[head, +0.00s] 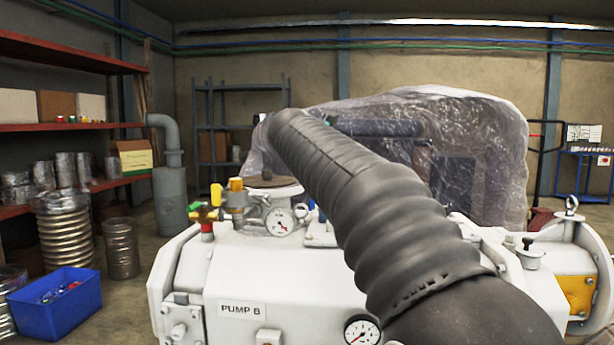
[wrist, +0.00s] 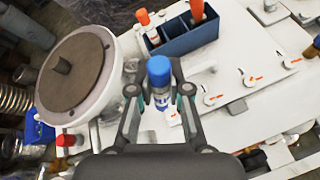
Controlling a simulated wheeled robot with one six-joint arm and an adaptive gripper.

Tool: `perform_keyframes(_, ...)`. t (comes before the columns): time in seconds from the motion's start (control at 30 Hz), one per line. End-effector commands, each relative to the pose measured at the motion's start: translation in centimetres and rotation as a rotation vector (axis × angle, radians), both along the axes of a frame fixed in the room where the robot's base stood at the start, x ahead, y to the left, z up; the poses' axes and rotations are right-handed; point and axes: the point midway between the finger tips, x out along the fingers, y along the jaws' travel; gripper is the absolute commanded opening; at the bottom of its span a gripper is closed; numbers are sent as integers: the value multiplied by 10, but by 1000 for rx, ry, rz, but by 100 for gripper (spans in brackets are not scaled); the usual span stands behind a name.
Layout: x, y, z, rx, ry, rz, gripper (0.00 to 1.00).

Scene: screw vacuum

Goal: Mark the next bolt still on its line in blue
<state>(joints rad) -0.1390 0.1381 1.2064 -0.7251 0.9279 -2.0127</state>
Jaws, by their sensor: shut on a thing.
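My gripper (wrist: 160,92) is shut on an upright blue-capped marker (wrist: 159,72) with a white-and-blue label, in the wrist view. The marker is above the white pump cover (wrist: 225,85). To its right are several bolts with orange-red lines, among them a near bolt (wrist: 210,98), a middle bolt (wrist: 247,79) and a far bolt (wrist: 290,63). I see no blue mark on these bolts; whether each line runs straight is too small to tell. In the head view my sleeved arm hides the gripper and the bolts on PUMP B (head: 240,310).
A dark blue holder (wrist: 185,38) stands beyond the gripper, with an orange-capped marker (wrist: 143,18) at its left. A round flange (wrist: 75,70) with a brown cover is at left. A gauge (head: 280,221) and valves stand on the pump. A blue bin (head: 55,305) is on the floor.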

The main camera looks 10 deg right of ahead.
Motion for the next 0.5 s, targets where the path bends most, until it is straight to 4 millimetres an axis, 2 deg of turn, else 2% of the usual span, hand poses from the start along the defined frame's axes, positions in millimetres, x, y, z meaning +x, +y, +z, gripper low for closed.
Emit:
perform_keyframes(0.3, -1, 4, 0, 1, -1, 4, 0)
perform_keyframes(0.5, -1, 4, -10, 0, 1, 4, 0)
